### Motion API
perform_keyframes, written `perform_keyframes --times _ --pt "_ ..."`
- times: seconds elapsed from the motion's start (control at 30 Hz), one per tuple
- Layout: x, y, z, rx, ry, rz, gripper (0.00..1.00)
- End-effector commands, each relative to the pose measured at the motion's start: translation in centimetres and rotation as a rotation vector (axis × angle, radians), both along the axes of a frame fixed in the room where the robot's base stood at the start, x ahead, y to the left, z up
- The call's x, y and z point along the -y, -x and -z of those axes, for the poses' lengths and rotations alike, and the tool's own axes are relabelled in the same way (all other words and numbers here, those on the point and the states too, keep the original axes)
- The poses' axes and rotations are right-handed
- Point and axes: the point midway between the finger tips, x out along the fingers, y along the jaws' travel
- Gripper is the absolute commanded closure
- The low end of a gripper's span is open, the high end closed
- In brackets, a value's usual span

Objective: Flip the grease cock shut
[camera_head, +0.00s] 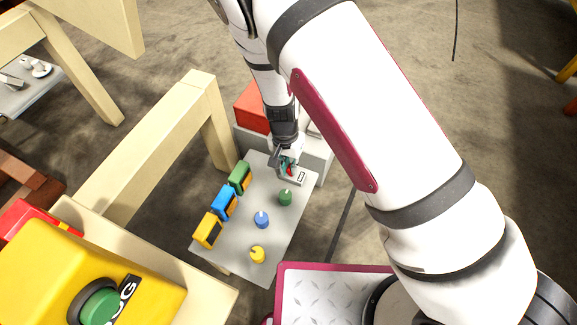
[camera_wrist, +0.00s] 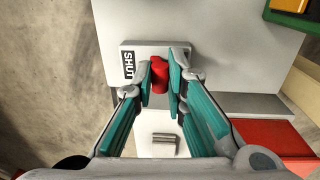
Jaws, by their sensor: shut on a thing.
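The grease cock's red handle (camera_wrist: 159,76) stands between my fingertips in the wrist view. My gripper (camera_wrist: 161,80) is shut on it, with teal finger pads on either side. The handle sits at a pale block (camera_wrist: 150,49) with a black SHUT label (camera_wrist: 128,64) to the left of the handle. In the head view my gripper (camera_head: 287,163) is at the far end of the grey panel (camera_head: 277,215), and a bit of the red handle (camera_head: 290,171) shows beside it. My fingers partly hide the cock, and its body and turning angle cannot be told.
Green (camera_head: 240,176), blue (camera_head: 224,202) and yellow (camera_head: 208,230) boxes line the panel's left side. Green (camera_head: 285,197), blue (camera_head: 261,219) and yellow (camera_head: 257,254) knobs stand right of them. A red box (camera_head: 252,108) is behind. A wooden frame (camera_head: 145,145) stands left.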

Motion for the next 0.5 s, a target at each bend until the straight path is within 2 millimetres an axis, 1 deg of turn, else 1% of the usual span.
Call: perform_keyframes --times 0.5 --pt "1.06 0.24 -0.09 0.069 -0.192 0.009 1.0"
